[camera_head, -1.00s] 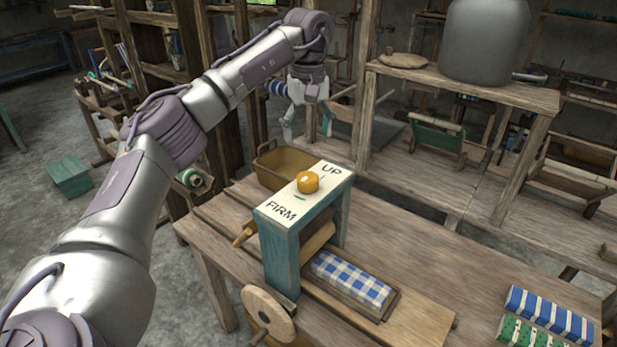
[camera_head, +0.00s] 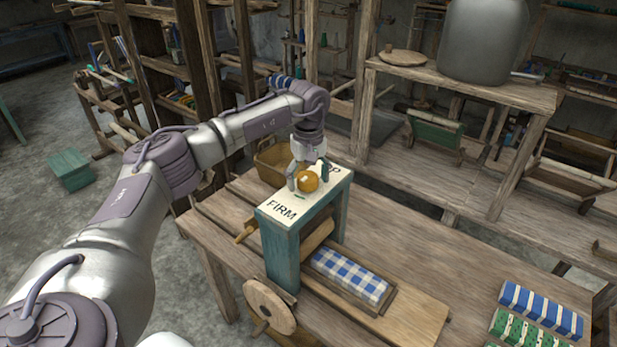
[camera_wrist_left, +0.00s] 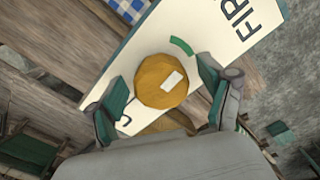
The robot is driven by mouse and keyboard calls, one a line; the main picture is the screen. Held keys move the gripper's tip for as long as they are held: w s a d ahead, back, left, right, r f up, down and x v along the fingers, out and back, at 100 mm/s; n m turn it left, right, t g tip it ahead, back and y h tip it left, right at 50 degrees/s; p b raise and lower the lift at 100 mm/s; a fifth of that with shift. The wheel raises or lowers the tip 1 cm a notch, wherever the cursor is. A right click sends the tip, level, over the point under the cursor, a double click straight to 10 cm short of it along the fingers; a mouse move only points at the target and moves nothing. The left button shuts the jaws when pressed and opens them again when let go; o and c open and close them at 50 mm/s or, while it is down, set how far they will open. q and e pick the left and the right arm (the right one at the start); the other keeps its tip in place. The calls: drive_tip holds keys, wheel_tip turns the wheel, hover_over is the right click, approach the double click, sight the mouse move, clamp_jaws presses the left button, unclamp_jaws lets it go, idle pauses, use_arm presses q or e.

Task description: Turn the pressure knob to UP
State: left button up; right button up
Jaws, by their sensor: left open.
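The pressure knob (camera_head: 307,182) is a round orange-yellow knob on the cream top panel (camera_head: 276,198) of a teal-sided press frame (camera_head: 279,250). The panel reads FIRM at its near end and UP at its far end. A small green mark lies beside the knob on the FIRM side. My left gripper (camera_head: 307,175) is over the knob, pointing down, and partly covers UP. In the left wrist view the knob (camera_wrist_left: 160,84) sits between the open fingers of the left gripper (camera_wrist_left: 162,92), with a gap visible on the right. A pale rectangular mark is on its top.
The press stands on a wooden table (camera_head: 420,245). A blue checked cloth (camera_head: 350,274) lies in front of it, and a wooden handwheel (camera_head: 269,307) is at its near side. A brown basket (camera_head: 270,165) is behind. Folded striped cloth (camera_head: 541,310) lies at the right.

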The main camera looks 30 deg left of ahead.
use_arm(q)
drive_tip(key=c, duration=1.2)
drive_tip(key=shift+o, duration=0.2)
